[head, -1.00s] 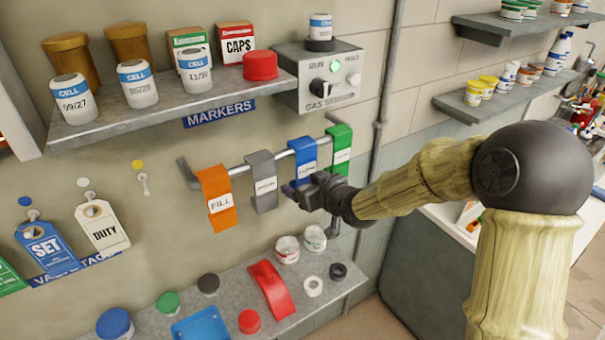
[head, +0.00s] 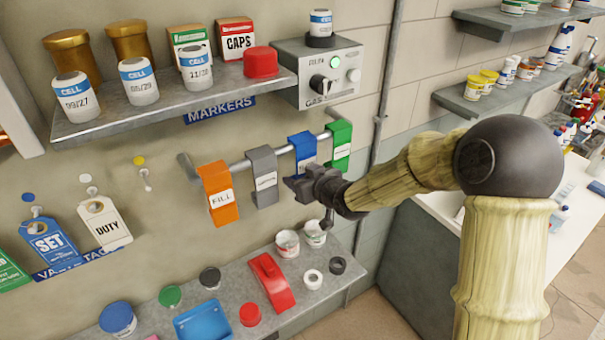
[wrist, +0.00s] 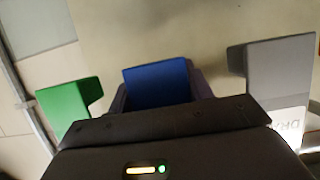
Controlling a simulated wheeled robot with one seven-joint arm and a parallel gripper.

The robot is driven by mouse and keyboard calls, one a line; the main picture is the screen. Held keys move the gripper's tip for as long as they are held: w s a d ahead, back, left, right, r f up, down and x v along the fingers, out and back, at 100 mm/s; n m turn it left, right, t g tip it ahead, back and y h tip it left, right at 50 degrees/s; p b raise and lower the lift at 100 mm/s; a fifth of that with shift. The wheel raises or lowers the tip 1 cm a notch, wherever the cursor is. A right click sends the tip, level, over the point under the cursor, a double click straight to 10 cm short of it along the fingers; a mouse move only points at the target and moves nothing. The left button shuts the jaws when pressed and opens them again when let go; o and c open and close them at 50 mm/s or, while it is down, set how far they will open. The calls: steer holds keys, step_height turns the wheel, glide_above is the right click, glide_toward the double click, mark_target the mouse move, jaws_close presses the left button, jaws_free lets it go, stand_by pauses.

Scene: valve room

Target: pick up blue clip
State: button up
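The blue clip (head: 301,143) hangs on a grey rail on the wall, between a grey clip (head: 263,175) and a green clip (head: 340,143). My gripper (head: 299,183) is at the lower part of the blue clip and covers most of its label in the head view. In the wrist view, the blue clip (wrist: 157,84) lies between my two dark fingers (wrist: 160,92), with no clear gap on either side. I cannot tell whether the fingers press on it. The clip's lower end is hidden by the gripper body.
An orange clip (head: 217,192) hangs at the rail's left. Above is a shelf (head: 180,103) with jars and a grey gas box (head: 318,75). Below is a ledge (head: 345,275) with cups, lids and a red scoop-like piece (head: 271,283). Tags hang at the left.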

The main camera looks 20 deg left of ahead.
mark_target(308, 157)
steer(key=shift+b, duration=0.35)
steer(key=shift+d+r+b, duration=0.15)
steer(key=shift+r+b, duration=0.05)
steer(key=shift+b, duration=0.15)
step_height(308, 157, up, 7)
steer(key=shift+s+d+f+b, duration=0.1)
steer(key=shift+s+d+b, duration=0.05)
steer(key=shift+b, duration=0.65)
steer(key=s+d+p, duration=0.1)
steer(key=s+d, duration=1.1)
steer(key=d, duration=0.2)
steer(key=shift+s+d+p, duration=0.3)
steer(key=shift+s+p, duration=0.05)
steer(key=shift+f, duration=0.1)
